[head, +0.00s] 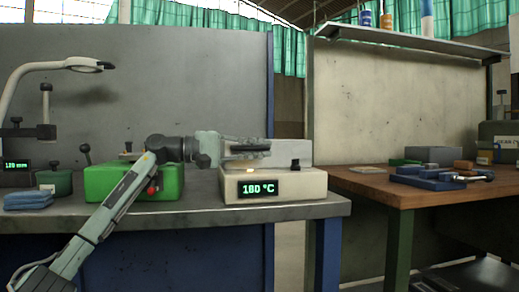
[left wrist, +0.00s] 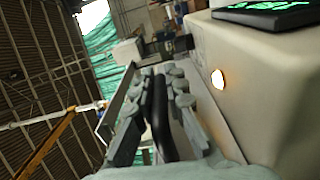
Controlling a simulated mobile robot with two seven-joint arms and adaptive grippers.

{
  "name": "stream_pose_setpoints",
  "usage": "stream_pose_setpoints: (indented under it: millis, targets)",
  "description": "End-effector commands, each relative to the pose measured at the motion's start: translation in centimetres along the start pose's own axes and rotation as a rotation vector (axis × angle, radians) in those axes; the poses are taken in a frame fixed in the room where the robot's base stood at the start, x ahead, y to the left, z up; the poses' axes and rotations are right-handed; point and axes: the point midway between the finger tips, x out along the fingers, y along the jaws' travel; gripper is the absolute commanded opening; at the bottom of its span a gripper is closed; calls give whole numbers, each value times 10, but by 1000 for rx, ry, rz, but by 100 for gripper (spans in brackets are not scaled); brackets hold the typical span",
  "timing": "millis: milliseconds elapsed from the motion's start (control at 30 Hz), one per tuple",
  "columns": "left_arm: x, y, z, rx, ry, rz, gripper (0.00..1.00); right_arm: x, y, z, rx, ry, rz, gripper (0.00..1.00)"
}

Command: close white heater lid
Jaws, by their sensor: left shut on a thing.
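My left gripper (head: 262,150) reaches in from the left, just above the heater's top. In the left wrist view its two fingers (left wrist: 158,112) are shut on a dark bar-shaped handle (left wrist: 159,108), which appears to belong to the lid. The heater body (left wrist: 258,75) fills the right of that view, with a small glowing spot. My right gripper is not in view.
A green box (head: 100,183) with a red knob stands left of the heater, behind my forearm. A folded blue cloth (head: 28,200) and a lamp (head: 85,65) are farther left. A wooden table (head: 400,188) with blue tools stands to the right, past a gap.

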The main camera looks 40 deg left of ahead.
Motion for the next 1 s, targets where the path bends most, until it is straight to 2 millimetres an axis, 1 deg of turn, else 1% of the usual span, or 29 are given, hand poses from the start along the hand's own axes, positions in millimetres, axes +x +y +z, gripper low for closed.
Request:
stream_pose_setpoints:
  millis: [33, 67, 200, 233, 500, 633, 767, 1000]
  targets:
    - [0, -5, 0, -1, -2, -11, 0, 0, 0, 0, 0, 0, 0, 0]
    - [0, -5, 0, -1, -2, -12, 13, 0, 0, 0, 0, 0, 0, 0]
    - [1, -5, 0, -2, -3, -11, 30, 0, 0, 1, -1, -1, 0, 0]
    - [1, -5, 0, -2, -3, -11, 33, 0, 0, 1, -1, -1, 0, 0]
    - [1, -3, 1, -2, -3, -7, 33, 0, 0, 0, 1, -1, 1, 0]
    - [1, 3, 0, 0, -3, -5, 33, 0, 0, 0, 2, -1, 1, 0]
    - [0, 19, 0, 1, -3, -3, 33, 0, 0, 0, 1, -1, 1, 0]
    - [0, 59, -3, 2, -2, 1, 33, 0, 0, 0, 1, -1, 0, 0]
